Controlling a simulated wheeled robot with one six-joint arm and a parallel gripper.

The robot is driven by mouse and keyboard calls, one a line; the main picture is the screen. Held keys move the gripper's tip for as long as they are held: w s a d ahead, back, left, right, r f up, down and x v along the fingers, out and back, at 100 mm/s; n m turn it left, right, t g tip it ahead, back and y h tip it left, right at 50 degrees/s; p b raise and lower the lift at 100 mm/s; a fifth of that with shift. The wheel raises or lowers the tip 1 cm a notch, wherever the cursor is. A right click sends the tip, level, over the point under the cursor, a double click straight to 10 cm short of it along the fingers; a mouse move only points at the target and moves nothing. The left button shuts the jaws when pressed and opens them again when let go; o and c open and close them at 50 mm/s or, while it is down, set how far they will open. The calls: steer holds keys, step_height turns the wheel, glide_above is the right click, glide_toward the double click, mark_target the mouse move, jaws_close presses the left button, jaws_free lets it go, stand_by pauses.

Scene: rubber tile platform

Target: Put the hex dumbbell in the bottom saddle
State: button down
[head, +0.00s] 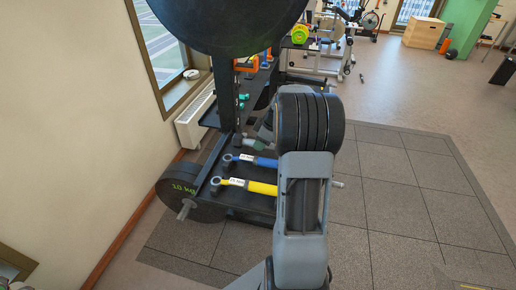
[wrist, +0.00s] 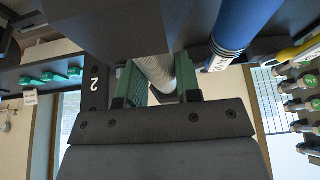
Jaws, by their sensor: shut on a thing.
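In the wrist view, my gripper (wrist: 156,82) is shut, with its green pads on either side of a pale ribbed handle (wrist: 155,70). This looks like the handle of the hex dumbbell. A large dark block (wrist: 120,25) above it looks like one of its heads, but its edges are hard to make out. The rack's low shelf (head: 245,172) shows left of my arm. I cannot tell whether the dumbbell touches the saddle.
A blue bar (head: 252,160) and a yellow bar (head: 248,186) lie on the low shelf; the blue one (wrist: 235,28) shows close beside the gripper. A large black plate (head: 190,190) stands left. Several small dumbbells (wrist: 305,105) show right. Open tiles (head: 400,200) lie right.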

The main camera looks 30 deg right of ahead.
steer(key=shift+w+f, duration=0.65)
steer(key=shift+f, duration=1.45)
steer(key=shift+d+f, duration=0.1)
steer(key=shift+f, duration=0.05)
steer(key=c, duration=1.3)
jaws_free()
steer(key=shift+s+f, duration=0.1)
steer(key=shift+f, duration=0.05)
steer(key=o, duration=0.5)
